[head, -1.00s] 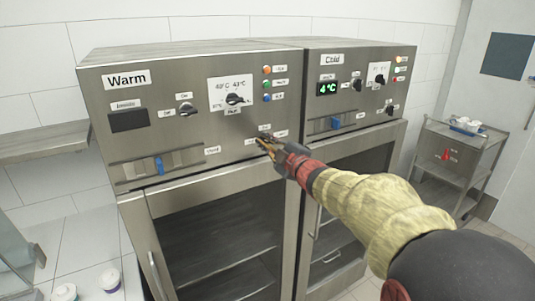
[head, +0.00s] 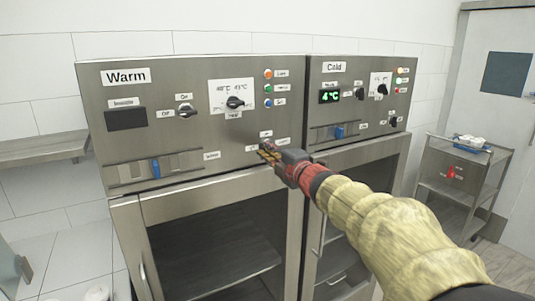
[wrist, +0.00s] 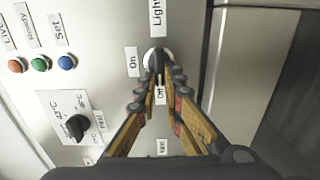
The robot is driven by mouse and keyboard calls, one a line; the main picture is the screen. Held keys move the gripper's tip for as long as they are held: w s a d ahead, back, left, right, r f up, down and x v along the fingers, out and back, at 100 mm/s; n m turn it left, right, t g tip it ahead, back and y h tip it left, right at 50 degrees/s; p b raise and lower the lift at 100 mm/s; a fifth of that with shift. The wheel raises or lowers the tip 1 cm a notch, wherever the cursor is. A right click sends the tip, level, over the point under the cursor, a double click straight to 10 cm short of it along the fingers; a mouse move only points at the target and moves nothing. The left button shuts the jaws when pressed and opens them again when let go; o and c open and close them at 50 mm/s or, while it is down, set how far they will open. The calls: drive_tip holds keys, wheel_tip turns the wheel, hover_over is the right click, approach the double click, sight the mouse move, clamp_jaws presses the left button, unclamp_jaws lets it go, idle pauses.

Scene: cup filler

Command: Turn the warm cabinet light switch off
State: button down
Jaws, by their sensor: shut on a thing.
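The warm cabinet (head: 128,77) stands at the left in the head view, with a steel control panel on top. My gripper (head: 264,150) is at the panel's lower right and covers the light switch there. In the wrist view the dark light switch knob (wrist: 156,58) sits on a pale round base, with the "Light" label (wrist: 157,17), "On" label (wrist: 132,62) and "Off" label (wrist: 160,92) around it. My gripper (wrist: 159,73) is shut on the knob from both sides. The fingertips partly hide it, so I cannot tell for certain which way it points.
The temperature dial (head: 235,102), coloured lamps (head: 268,88), another knob (head: 187,111) and a blue slider (head: 156,168) share the panel. The cold cabinet (head: 334,68) adjoins at right. A steel trolley (head: 455,160) stands farther right.

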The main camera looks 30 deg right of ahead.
drive_tip(key=shift+f, duration=0.1)
drive_tip(key=c, duration=1.9)
unclamp_jaws()
drive_tip(key=shift+s, duration=0.1)
drive_tip(key=s, duration=1.1)
drive_tip(key=shift+s+d, duration=0.2)
drive_tip(key=shift+s, duration=0.2)
